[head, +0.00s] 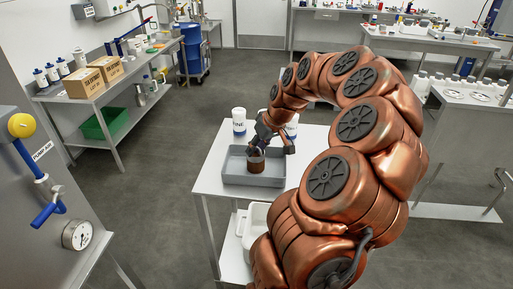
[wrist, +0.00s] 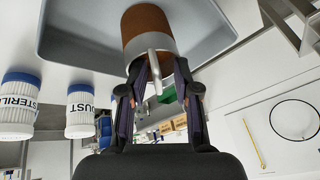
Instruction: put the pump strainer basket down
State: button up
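The pump strainer basket (head: 256,163) is a brown cup with a grey metal band and an upright handle. In the head view it is inside the outline of the grey tray (head: 235,178) on the white table. It also shows at the top of the wrist view (wrist: 146,24), over the tray's floor. My gripper (wrist: 160,66) has its fingers closed in on the basket's handle, one on each side. In the head view my gripper (head: 260,143) is right above the basket. I cannot tell whether the basket's bottom touches the tray.
White labelled tubs (head: 239,121) stand behind the tray; they show at the left in the wrist view (wrist: 18,105). A white bin (head: 255,222) sits below the tabletop. A panel with a gauge (head: 77,235) stands at the left. The floor left of the table is clear.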

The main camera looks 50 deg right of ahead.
jog(key=shift+r, duration=0.3)
jog(key=shift+s+d+r, duration=0.1)
jog(key=shift+s+r, duration=0.05)
jog(key=shift+r, duration=0.15)
jog(key=b+v, duration=0.2)
jog(key=v, duration=0.9)
jog(key=shift+b, duration=0.4)
jog(key=s+a+f+n+g, duration=0.1)
jog(key=a+f+n+g, duration=0.15)
jog(key=a, duration=2.25)
jog(key=s+a+f+g, duration=0.1)
jog(key=s+a+f, duration=0.2)
jog(key=s, duration=0.3)
jog(key=s+a+f+g+h, duration=0.1)
jog(key=s+a+f, duration=0.2)
jog(key=s, duration=0.2)
jog(key=s+a+f+g, duration=0.2)
jog(key=s+a+f, duration=0.1)
jog(key=s, duration=0.3)
jog(key=shift+s+a+f+h, duration=0.3)
jog(key=shift+a+f, duration=0.05)
jog(key=shift+f, duration=0.2)
jog(key=shift+m, duration=0.25)
